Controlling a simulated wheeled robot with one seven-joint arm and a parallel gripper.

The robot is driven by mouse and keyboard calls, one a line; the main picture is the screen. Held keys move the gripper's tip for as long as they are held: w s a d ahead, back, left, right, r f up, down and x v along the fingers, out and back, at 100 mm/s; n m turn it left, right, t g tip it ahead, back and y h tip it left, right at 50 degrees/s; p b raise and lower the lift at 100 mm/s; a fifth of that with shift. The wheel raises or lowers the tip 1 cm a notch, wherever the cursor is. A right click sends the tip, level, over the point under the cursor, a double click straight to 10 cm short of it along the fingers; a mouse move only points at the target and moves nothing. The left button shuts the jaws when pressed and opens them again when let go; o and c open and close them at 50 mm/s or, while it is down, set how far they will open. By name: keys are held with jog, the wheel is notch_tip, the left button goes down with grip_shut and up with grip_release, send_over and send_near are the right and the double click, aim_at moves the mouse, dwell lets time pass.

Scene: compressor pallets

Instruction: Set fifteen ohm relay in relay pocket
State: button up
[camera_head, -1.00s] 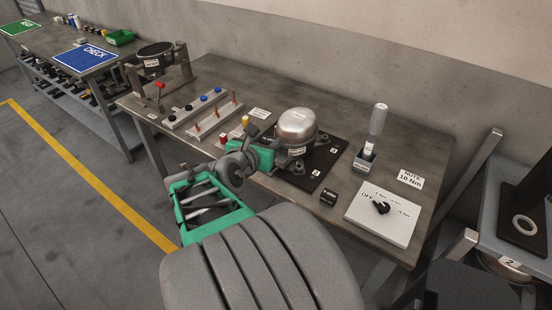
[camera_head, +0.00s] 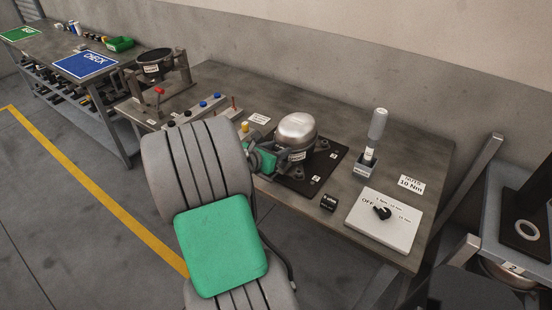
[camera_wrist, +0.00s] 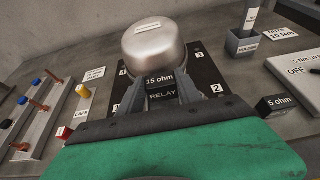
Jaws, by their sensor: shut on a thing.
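The fifteen ohm relay, a small black block marked 15 ohm (camera_wrist: 160,80), sits between the fingers of my gripper (camera_wrist: 161,91) in the wrist view. My gripper is shut on it at the front of the silver compressor (camera_wrist: 158,45). A RELAY label shows just below the 15 ohm marking. The compressor (camera_head: 296,129) stands on a black plate (camera_head: 328,165) with numbered corners in the head view. My gripper's fingers are small there and partly behind my arm. The relay pocket is hidden, so I cannot tell whether the relay is inside it.
A black 5 ohm block (camera_head: 328,202) lies right of the plate. Beyond are a switch box (camera_head: 383,222) marked OFF and a grey holder (camera_head: 366,168) with an upright tool.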

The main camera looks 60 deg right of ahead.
jog(key=shift+w+d+f, duration=0.1)
jog(key=shift+w+f, duration=0.1)
jog(key=shift+f, duration=0.15)
jog(key=shift+w+f, duration=0.1)
jog(key=shift+f, duration=1.6)
jog(key=o, duration=1.4)
jog(key=shift+c, duration=0.2)
